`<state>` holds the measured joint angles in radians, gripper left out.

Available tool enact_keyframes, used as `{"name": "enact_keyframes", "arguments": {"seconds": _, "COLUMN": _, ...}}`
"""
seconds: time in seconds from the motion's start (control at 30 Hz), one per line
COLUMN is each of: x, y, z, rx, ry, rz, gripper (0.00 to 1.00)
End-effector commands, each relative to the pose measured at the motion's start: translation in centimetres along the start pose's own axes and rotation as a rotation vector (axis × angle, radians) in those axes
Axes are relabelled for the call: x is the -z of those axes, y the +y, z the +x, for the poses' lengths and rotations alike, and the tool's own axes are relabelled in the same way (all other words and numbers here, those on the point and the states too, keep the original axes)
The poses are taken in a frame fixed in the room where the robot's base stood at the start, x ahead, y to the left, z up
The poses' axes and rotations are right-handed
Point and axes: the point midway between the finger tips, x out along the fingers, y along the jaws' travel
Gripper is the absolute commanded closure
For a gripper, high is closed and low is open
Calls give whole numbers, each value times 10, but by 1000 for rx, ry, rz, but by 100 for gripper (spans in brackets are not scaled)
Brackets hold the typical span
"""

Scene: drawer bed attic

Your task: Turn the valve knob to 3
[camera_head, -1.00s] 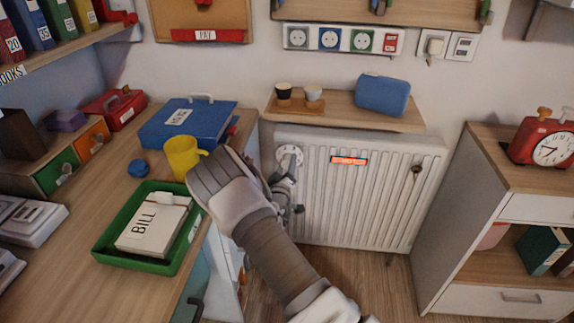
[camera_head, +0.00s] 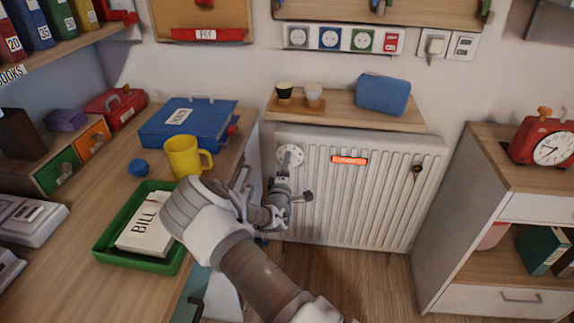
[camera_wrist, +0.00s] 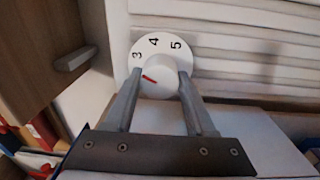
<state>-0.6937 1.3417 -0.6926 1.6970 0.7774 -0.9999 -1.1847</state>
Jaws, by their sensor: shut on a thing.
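The valve's white dial (camera_head: 297,153) is at the upper left of the white radiator. In the wrist view the dial (camera_wrist: 146,46) shows the numbers 3, 4 and 5. The round white valve knob (camera_wrist: 162,80) sits at its middle, with a red mark on its left part. The mark points left, a little below the 3. My gripper (camera_wrist: 160,76) is shut on the knob, one finger on each side. In the head view my gripper (camera_head: 289,161) reaches the dial and hides the knob.
The desk on the left holds a yellow mug (camera_head: 182,155), a green tray (camera_head: 106,252) and a blue binder (camera_head: 205,128) near my arm. A wooden shelf (camera_head: 350,113) is above the radiator (camera_head: 350,200). A cabinet (camera_head: 450,220) stands to the right, with open floor between.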

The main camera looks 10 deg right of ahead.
Motion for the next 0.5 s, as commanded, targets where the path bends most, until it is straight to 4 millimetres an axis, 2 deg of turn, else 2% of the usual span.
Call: {"name": "enact_keyframes", "arguments": {"seconds": 0.5, "x": 0, "y": -1, "z": -1, "rx": 2, "ry": 1, "rz": -70, "gripper": 100}}
